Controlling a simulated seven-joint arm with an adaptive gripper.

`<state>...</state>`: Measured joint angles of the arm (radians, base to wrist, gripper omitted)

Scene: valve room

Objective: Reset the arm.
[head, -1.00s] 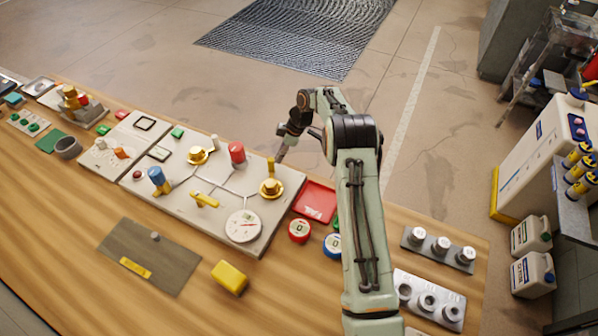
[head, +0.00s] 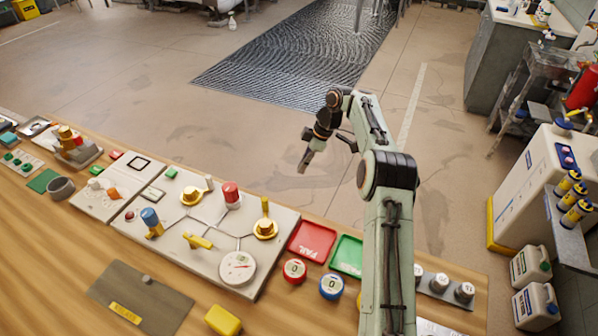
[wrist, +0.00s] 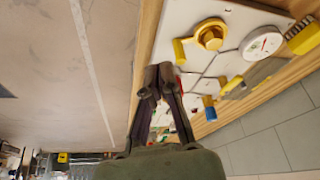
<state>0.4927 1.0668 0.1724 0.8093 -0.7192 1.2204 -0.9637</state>
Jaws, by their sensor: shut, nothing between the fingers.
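My gripper (head: 304,162) is up in the air beyond the far edge of the table, behind the valve panel (head: 215,218) in the head view. Its fingers are shut with nothing between them; the shut fingertips also show in the wrist view (wrist: 158,75). It is apart from the panel and its valves. The panel carries a yellow valve (head: 265,228) with its handle pointing away, a red knob (head: 231,193), a blue knob (head: 150,217), another yellow valve (head: 191,195), a yellow lever (head: 198,241) and a round gauge (head: 238,268).
A red tray (head: 312,241) and a green tray (head: 347,254) lie right of the panel, with red (head: 294,270) and blue (head: 331,286) round counters in front. A grey plate (head: 138,300) and a yellow block (head: 222,320) lie nearer. Open floor lies beyond the table.

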